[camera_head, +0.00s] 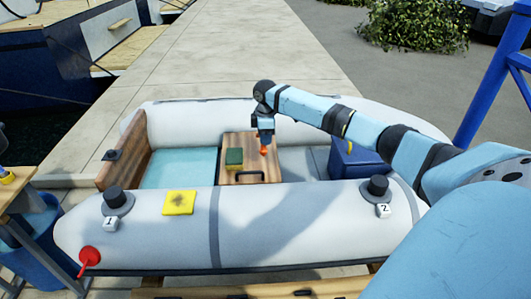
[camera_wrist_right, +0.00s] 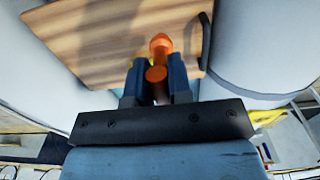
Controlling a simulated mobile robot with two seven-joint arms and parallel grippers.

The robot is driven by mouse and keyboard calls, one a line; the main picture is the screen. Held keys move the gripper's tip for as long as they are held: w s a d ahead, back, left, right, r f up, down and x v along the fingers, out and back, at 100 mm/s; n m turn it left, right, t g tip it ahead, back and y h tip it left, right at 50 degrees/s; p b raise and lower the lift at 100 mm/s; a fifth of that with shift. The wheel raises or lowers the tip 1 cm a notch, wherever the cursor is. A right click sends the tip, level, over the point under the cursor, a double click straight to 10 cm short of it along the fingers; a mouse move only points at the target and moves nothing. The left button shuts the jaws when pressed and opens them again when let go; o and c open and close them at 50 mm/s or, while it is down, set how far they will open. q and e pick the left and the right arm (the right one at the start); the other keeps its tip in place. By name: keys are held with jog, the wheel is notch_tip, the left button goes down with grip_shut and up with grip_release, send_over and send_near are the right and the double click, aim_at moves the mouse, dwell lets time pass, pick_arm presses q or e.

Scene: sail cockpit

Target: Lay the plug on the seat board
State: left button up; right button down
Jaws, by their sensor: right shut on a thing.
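The orange plug (camera_head: 263,150) is in my right gripper (camera_head: 264,141), which reaches over the inflatable boat. In the right wrist view the plug (camera_wrist_right: 159,45) sits between the two dark fingers of the gripper (camera_wrist_right: 157,82), its wider end pointing away. The seat board (camera_head: 235,177) is a wooden panel with a black handle, lying across the boat. The plug is over the board; whether it touches the wood I cannot tell. The board also fills the upper part of the right wrist view (camera_wrist_right: 95,38). My left gripper is not in view.
A blue box (camera_head: 358,162) stands right of the board. A yellow patch (camera_head: 179,202), two black valves and a red piece (camera_head: 89,256) are on the near tube.

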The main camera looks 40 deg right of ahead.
aim_at(266, 150)
jog(key=shift+f, duration=0.35)
notch_tip(266, 150, down, 4)
jog(key=shift+f+b, duration=0.1)
jog(key=shift+b, duration=0.6)
jog(key=shift+f, duration=0.5)
jog(key=shift+r, duration=0.1)
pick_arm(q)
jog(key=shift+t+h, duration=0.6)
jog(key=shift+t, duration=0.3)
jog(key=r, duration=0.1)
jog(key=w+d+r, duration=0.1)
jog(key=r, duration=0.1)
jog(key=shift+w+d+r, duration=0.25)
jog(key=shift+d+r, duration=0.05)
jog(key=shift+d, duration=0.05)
pick_arm(e)
jog(key=c, duration=1.1)
grip_release()
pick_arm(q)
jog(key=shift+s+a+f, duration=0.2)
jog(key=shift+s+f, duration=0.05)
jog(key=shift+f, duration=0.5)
pick_arm(e)
jog(key=shift+o, duration=0.2)
